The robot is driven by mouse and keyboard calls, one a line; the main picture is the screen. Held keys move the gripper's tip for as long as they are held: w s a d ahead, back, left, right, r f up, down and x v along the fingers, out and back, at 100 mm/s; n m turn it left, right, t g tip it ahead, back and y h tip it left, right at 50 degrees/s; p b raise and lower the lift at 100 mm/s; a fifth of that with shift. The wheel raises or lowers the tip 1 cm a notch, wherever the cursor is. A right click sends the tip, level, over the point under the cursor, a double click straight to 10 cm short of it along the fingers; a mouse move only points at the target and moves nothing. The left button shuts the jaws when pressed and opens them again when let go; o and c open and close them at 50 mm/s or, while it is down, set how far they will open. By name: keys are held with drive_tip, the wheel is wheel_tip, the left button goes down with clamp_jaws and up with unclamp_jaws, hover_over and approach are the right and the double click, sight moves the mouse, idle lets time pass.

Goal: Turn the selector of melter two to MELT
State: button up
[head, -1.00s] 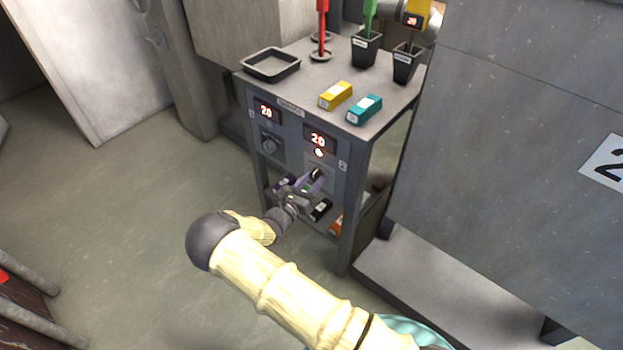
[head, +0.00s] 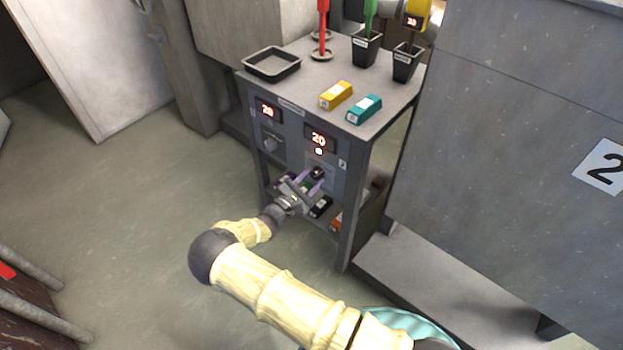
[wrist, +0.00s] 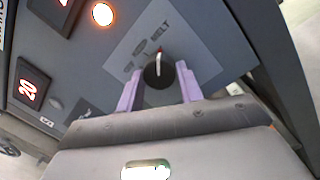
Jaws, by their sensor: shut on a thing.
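The selector of melter two (wrist: 158,73) is a dark round knob with a white pointer line, low on the right half of the grey cabinet front. It also shows in the head view (head: 317,172). My gripper (wrist: 158,88) is shut on it, one purple finger at each side; the head view shows my gripper (head: 316,181) at the panel. In the wrist view the pointer runs upward toward a small red mark below the MELT lettering (wrist: 160,33); exact alignment is hard to tell. Melter two's display (head: 319,139) reads 20, with a lit lamp (wrist: 103,14) below it.
Melter one's display (head: 268,110) and selector (head: 271,143) are on the left half. On top are a black tray (head: 272,75), a yellow block (head: 336,95) and a teal block (head: 364,109). Several dark and orange blocks lie on the low shelf. A large grey wall stands at the right.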

drive_tip(key=shift+f+m, duration=0.15)
drive_tip(key=shift+m, duration=0.15)
drive_tip(key=o, duration=1)
drive_tip(key=shift+s+a, duration=0.1)
drive_tip(key=p+v, duration=0.1)
drive_tip(key=v, duration=1.6)
drive_tip(key=shift+s, duration=0.15)
